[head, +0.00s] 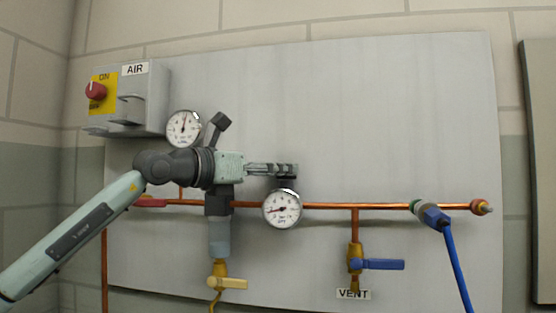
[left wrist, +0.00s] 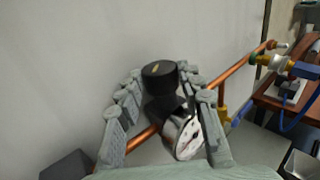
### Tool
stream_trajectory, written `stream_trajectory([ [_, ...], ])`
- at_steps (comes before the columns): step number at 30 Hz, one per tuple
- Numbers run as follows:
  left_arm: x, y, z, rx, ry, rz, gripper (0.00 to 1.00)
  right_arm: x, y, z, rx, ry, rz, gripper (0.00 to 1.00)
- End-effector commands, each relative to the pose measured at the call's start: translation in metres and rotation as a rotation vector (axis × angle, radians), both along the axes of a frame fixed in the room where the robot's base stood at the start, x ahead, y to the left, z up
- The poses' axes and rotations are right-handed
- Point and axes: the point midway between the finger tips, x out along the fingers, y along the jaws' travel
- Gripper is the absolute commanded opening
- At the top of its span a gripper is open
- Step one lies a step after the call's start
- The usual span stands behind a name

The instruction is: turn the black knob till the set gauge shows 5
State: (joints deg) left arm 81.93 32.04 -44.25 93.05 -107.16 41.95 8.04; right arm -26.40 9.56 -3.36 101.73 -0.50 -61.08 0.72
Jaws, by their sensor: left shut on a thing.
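The black knob (left wrist: 160,74) stands between the fingers of my left gripper (head: 290,170) in the left wrist view; the gripper is shut on it. In the head view a little of the dark knob body (head: 287,184) shows under the fingers. The round white set gauge (head: 282,208) sits just below, on the copper pipe. Its needle points to the left and slightly down; the numbers are too small to read. In the left wrist view a finger partly covers the gauge (left wrist: 187,140). My right gripper is not in view.
A second gauge (head: 183,129) is above my left wrist. A grey AIR box (head: 148,95) with a red switch (head: 96,91) is at upper left. A blue valve handle (head: 383,264) and a blue hose (head: 457,265) are at right.

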Motion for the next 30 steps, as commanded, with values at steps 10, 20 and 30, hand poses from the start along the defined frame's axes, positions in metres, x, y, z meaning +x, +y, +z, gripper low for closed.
stream_trajectory([
  [10,0.008,0.005,0.002,-0.009,0.004,-0.263,0.08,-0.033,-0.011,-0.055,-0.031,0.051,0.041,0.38],
  [20,0.011,0.007,0.002,-0.006,0.000,-0.437,0.08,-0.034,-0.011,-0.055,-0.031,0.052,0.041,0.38],
  [30,0.012,0.007,0.001,-0.001,-0.003,-0.489,0.08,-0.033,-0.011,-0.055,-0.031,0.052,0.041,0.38],
])
